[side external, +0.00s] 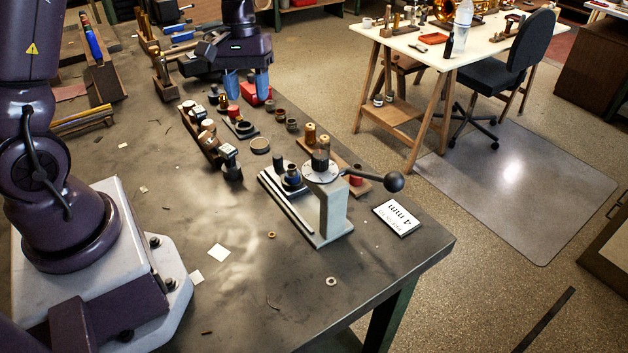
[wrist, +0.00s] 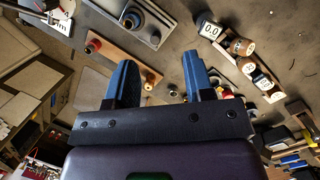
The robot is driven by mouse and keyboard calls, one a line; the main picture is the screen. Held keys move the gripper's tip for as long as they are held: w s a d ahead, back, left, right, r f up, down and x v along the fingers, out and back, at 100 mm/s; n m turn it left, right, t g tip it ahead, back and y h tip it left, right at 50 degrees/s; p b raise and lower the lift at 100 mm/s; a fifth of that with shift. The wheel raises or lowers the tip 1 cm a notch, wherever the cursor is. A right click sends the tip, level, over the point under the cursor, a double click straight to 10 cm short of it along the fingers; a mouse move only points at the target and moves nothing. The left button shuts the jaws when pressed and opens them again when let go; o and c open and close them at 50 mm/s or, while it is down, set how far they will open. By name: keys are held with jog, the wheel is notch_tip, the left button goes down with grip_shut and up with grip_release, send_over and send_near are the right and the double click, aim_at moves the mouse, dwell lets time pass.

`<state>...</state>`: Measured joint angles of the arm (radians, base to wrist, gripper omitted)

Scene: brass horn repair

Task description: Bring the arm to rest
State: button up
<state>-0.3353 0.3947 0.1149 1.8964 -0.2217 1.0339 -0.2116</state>
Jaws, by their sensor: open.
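My gripper (side external: 247,96) is at the back of the dark workbench, pointing down with its two blue fingers spread apart. It is above the bench, close to a red object (side external: 256,94) that shows partly behind the fingers; I cannot tell the exact gap. In the wrist view my gripper (wrist: 161,64) is open, with nothing held between the fingers. Beyond the fingers lie small parts and a wooden block with a row of labelled, capped pieces (wrist: 238,47).
A grey hand press (side external: 330,205) with a black ball lever (side external: 393,181) stands near the bench's right edge. A "4 mm" card (side external: 397,217) lies beside it. Small rings and a wooden rack (side external: 208,140) crowd the middle. The near bench is mostly clear.

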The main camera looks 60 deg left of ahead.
jog(key=s+d+r+m+t+y, duration=0.2)
jog(key=s+d+r+m+t, duration=0.4)
jog(key=s+d+r+m, duration=0.3)
jog(key=shift+s+d+r+t, duration=0.3)
jog(key=shift+s+d+r, duration=1.5)
jog(key=shift+s+r, duration=0.6)
